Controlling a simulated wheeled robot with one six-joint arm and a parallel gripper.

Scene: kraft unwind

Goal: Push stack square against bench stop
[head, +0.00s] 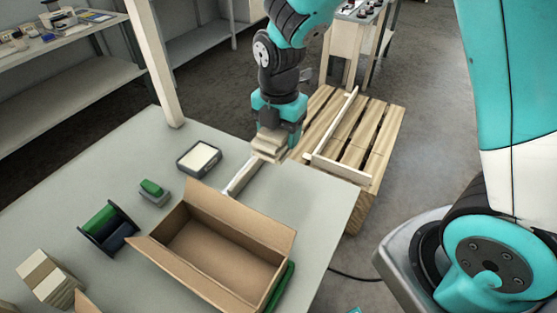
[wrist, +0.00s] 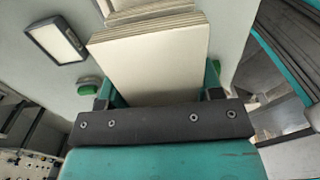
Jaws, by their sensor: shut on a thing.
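My gripper (head: 275,138) is over the far edge of the grey bench and points down. It is shut on a stack of pale flat sheets (head: 267,152). In the wrist view the stack (wrist: 150,65) lies between the two fingers, its layered edge facing the top of the picture. A pale bar (head: 240,178) lies on the bench just beside the stack and runs toward the box; it may be the bench stop. I cannot tell whether the stack touches it.
An open, empty cardboard box (head: 225,245) stands at the bench's front. A dark-framed device (head: 199,158), a green-topped block (head: 153,189), a green spool (head: 106,226) and a wooden block stack (head: 48,278) stand to the left. A slatted pallet (head: 375,130) with wooden strips is beyond the bench.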

